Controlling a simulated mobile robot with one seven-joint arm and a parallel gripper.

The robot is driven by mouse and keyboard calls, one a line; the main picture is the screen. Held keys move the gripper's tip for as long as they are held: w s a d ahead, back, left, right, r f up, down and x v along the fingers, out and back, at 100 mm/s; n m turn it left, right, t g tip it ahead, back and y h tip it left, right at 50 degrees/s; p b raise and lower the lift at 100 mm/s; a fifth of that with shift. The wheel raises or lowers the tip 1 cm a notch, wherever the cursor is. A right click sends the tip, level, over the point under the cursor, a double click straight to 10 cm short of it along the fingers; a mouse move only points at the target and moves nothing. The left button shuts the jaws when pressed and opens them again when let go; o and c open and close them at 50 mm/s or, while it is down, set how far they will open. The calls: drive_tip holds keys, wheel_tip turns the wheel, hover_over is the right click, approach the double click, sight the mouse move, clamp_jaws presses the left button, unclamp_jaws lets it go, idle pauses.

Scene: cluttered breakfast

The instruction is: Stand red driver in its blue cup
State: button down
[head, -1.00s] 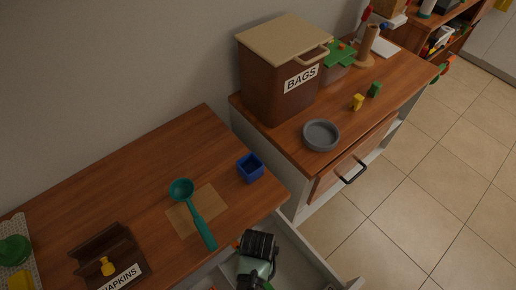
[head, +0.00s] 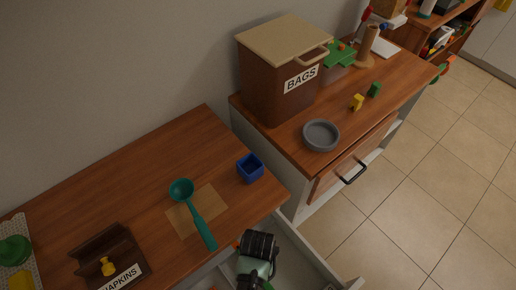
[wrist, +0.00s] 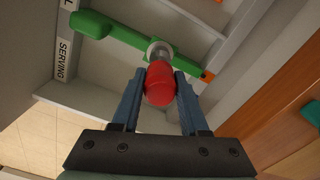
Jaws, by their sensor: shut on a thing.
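The red driver shows in the wrist view as a red handle (wrist: 160,92) with a grey metal part beyond it. My gripper (wrist: 160,77) is shut on this red handle, one finger on each side. The driver's far end is hidden behind the handle and a green tool. The blue cup (head: 250,168) is a small square holder standing upright near the right edge of the near wooden table in the head view. My arm is over the open drawer in front of and below the cup; the fingers and driver cannot be made out there.
A long green tool (wrist: 110,27) with an orange end lies behind the driver, over the pale open drawer (head: 310,262). A teal ladle (head: 195,215) lies on a tan mat (head: 215,198) left of the cup. A napkin holder (head: 110,255) stands further left.

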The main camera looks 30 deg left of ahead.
drive_tip(key=shift+r+p, duration=2.5)
drive_tip(key=shift+p, duration=0.05)
drive_tip(key=shift+w+r, duration=0.1)
drive_tip(key=shift+w, duration=0.05)
drive_tip(key=w+d+r, duration=0.3)
drive_tip(key=w+r, duration=0.3)
drive_tip(key=r, duration=0.1)
drive_tip(key=w+d+r, duration=0.3)
drive_tip(key=w+r, duration=0.2)
drive_tip(key=r, duration=0.3)
drive_tip(key=w+a+r, duration=0.1)
drive_tip(key=w+a, duration=0.3)
drive_tip(key=a, duration=0.6)
drive_tip(key=w+a+r, duration=0.1)
drive_tip(key=w+a, duration=0.4)
drive_tip(key=a, duration=0.6)
drive_tip(key=shift+w+a+r+b, duration=0.2)
drive_tip(key=shift+w+r+b, duration=0.1)
drive_tip(key=shift+b, duration=0.15)
